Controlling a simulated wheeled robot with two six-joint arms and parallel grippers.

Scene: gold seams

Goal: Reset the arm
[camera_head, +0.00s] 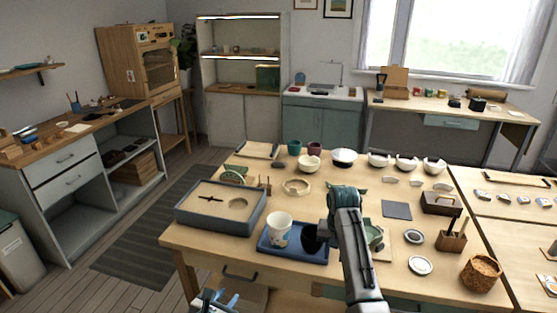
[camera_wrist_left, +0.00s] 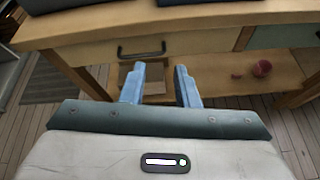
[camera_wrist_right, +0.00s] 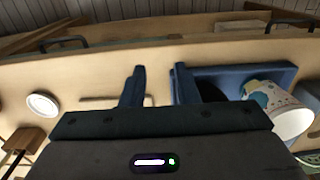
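My left gripper (camera_head: 216,300) is low at the bottom edge of the head view, in front of the table. In the left wrist view its two blue fingers (camera_wrist_left: 160,85) stand apart with nothing between them. My right arm reaches over the table's front. In the right wrist view the right gripper (camera_wrist_right: 157,86) has its dark blue fingers apart and empty, beside the blue tray (camera_wrist_right: 283,74). Its fingertips are hard to make out in the head view. A white cup with coloured patches (camera_head: 278,232) stands upright in the tray, left of my right gripper.
A grey-blue box (camera_head: 190,222) stands left of the tray. Bowls (camera_head: 308,163), a wooden tool holder (camera_head: 452,240) and a woven basket (camera_head: 480,273) share the table (camera_head: 400,285). The left gripper faces the table's front edge and drawer handle (camera_wrist_left: 140,52). Open floor lies left of the table.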

